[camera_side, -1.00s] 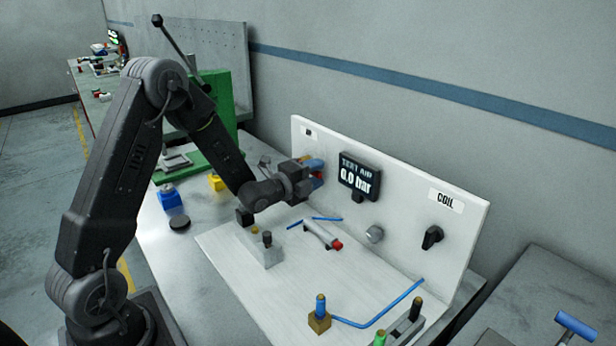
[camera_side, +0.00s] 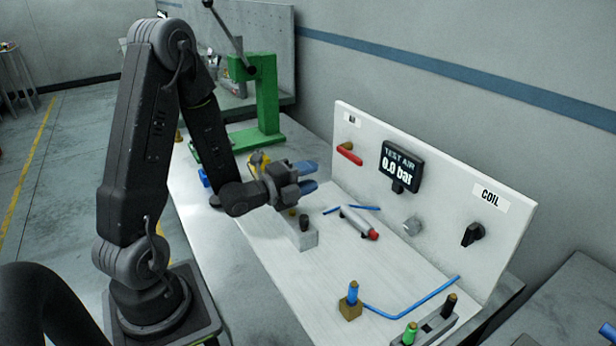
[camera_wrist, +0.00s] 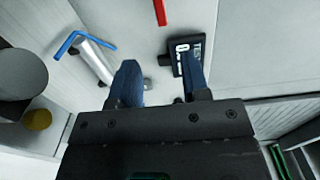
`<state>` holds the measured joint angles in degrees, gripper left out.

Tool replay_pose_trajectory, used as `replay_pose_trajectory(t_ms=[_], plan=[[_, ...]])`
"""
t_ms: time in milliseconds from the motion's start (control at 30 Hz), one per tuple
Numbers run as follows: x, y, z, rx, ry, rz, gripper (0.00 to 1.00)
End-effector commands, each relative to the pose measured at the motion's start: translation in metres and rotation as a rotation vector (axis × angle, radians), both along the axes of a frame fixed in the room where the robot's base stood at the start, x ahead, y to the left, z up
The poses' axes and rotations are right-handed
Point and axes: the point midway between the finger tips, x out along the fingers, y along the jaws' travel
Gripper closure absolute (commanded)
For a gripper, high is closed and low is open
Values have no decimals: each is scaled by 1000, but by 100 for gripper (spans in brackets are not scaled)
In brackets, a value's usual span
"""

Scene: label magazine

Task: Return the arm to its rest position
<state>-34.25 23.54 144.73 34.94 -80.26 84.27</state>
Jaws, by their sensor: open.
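My gripper (camera_side: 306,178) is open, its blue fingers apart with nothing between them. It hangs above the white board, a little away from the upright panel (camera_side: 450,215). The wrist view shows both fingers (camera_wrist: 160,78) pointing toward the panel. A red lever (camera_side: 349,155) on the panel lies beyond the fingertips, apart from them; it also shows at the top of the wrist view (camera_wrist: 160,10). The dark display (camera_side: 396,181) reads TEST AIR 0.0 bar. In the wrist view the right finger partly covers this display (camera_wrist: 177,66).
A blue tube (camera_side: 410,303), brass fitting (camera_side: 350,309) and grey valve block (camera_side: 435,324) are at the front. A green press (camera_side: 267,95) stands behind.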

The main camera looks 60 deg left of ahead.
Motion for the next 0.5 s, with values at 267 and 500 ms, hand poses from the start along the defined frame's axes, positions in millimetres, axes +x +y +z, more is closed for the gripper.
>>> replay_pose_trajectory(t_ms=[267,500], plan=[[1,-1,1,-5,6,1,57],[13,-10,16,-145,158,64,57]])
